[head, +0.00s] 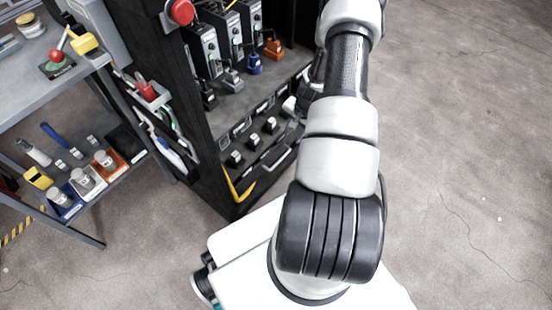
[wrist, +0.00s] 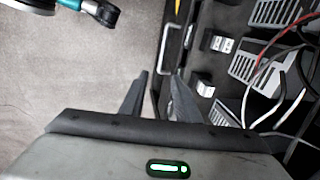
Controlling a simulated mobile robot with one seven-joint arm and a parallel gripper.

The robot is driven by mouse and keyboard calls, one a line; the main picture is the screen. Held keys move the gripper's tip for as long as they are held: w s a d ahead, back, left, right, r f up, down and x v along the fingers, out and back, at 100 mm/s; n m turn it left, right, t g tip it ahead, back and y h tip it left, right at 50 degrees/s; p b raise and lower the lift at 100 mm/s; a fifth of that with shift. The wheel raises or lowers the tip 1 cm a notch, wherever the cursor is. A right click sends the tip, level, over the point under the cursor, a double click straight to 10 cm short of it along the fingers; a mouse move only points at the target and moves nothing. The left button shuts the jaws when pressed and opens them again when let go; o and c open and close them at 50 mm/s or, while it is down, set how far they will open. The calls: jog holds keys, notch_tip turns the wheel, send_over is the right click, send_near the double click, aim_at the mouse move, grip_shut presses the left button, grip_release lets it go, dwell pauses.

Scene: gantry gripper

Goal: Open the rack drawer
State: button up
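The rack (head: 215,150) is a black cabinet at the centre left in the head view. Its low drawer front (head: 240,143) carries grey vents and small black blocks with white faces. It looks level with the rack, though I cannot tell exactly. In the wrist view the handle (wrist: 164,50) is a thin bar left of the blocks. My gripper (wrist: 160,75) has its two dark fingers apart, with the handle's line running between their tips. I cannot tell whether they touch it. In the head view my arm mostly hides the gripper.
Loose cables (wrist: 285,85) hang at the right in the wrist view. Above the drawer, grey modules (head: 205,50) and a red button (head: 180,12) sit on the rack. A grey workbench (head: 50,75) with tools stands at left. The floor (head: 465,160) at right is clear.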

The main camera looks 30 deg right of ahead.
jog(key=a+f, duration=0.1)
jog(key=b, duration=0.5)
send_near(281, 159)
jog(key=f, duration=0.2)
jog(key=w+f, duration=0.1)
jog(key=f, duration=0.4)
jog(key=shift+w+a+f, duration=0.1)
jog(key=shift+w+f, duration=0.15)
grip_shut()
